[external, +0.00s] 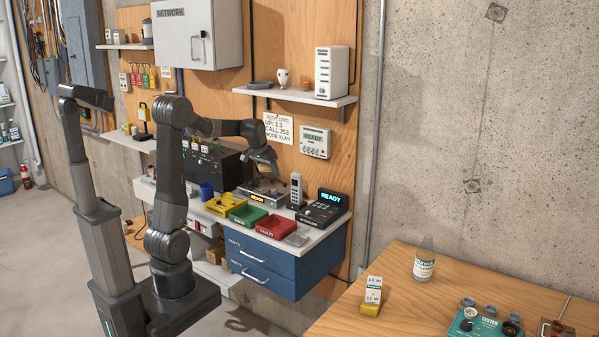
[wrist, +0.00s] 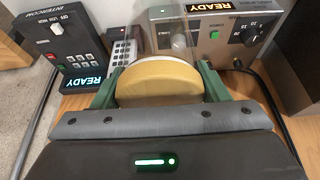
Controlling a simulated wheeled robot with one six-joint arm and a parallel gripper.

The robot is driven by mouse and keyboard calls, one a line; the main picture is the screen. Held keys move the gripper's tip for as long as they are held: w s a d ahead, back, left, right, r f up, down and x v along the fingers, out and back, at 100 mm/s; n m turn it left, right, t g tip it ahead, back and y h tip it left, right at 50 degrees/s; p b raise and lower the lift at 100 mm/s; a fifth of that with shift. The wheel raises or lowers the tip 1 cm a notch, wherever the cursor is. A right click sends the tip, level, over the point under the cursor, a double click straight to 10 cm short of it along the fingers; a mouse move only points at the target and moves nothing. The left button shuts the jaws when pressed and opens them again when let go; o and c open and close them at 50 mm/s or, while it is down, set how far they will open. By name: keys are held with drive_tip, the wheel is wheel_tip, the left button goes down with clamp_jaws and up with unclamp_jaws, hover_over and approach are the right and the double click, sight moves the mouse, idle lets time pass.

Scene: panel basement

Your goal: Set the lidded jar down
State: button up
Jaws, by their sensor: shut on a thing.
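The lidded jar (wrist: 158,80) is between the two green fingers of my gripper (wrist: 158,88) in the wrist view. Its round tan lid or end faces the camera, and a clear, glassy part shows beyond it. My gripper is shut on it. In the external view my gripper (external: 264,158) is above the back of the blue drawer cabinet's top, over the grey box with a lit READY display (external: 262,192). The jar is too small and hidden there to make out. I cannot tell whether its far end touches anything.
An intercom (wrist: 65,50) and a remote-like handset (wrist: 122,52) stand to the left of the jar in the wrist view. Yellow (external: 223,205), green (external: 248,215) and red (external: 275,227) trays line the front of the cabinet top. A shelf (external: 300,96) hangs above.

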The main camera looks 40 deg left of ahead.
drive_tip(key=shift+a, duration=0.45)
drive_tip(key=shift+w+d+f+b, duration=0.1)
drive_tip(key=shift+d+b, duration=0.2)
drive_tip(key=shift+b, duration=0.05)
drive_tip(key=w+d+m+b, duration=0.2)
drive_tip(key=d+b, duration=0.3)
drive_tip(key=d, duration=0.3)
drive_tip(key=shift+h, duration=0.4)
drive_tip(key=f, duration=0.9)
drive_tip(key=shift+s+a+f, duration=0.2)
drive_tip(key=shift+s, duration=0.05)
drive_tip(key=shift+f, duration=0.2)
drive_tip(key=o, duration=1.5)
